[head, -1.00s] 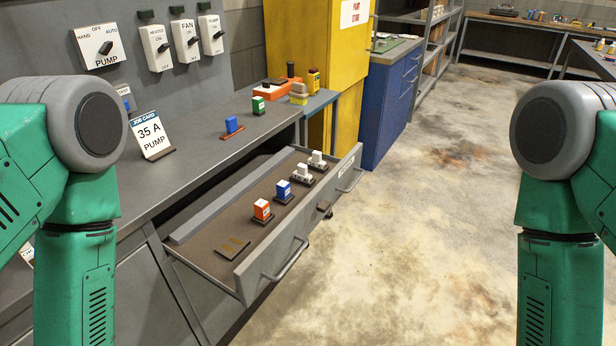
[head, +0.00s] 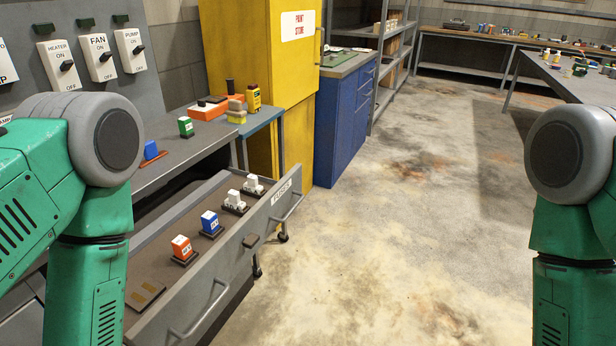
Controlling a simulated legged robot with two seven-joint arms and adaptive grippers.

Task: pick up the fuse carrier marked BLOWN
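Several fuse carriers stand in a row in an open grey drawer (head: 200,296) labelled FUSES. They are an orange one (head: 181,247), a blue one (head: 210,222) and two white ones, one nearer (head: 234,199) and one farther (head: 253,184). A flat base with brass strips (head: 145,292) lies bare at the drawer's near end. My arms show at left and right, but both grippers are out of view.
Heater, fan and pump switches (head: 98,58) are on the wall panel. A red-orange box (head: 208,108) and a yellow item (head: 253,98) sit at the bench's far end. A yellow cabinet (head: 262,60) and blue cabinet (head: 345,120) stand beyond. The floor (head: 400,260) at right is clear.

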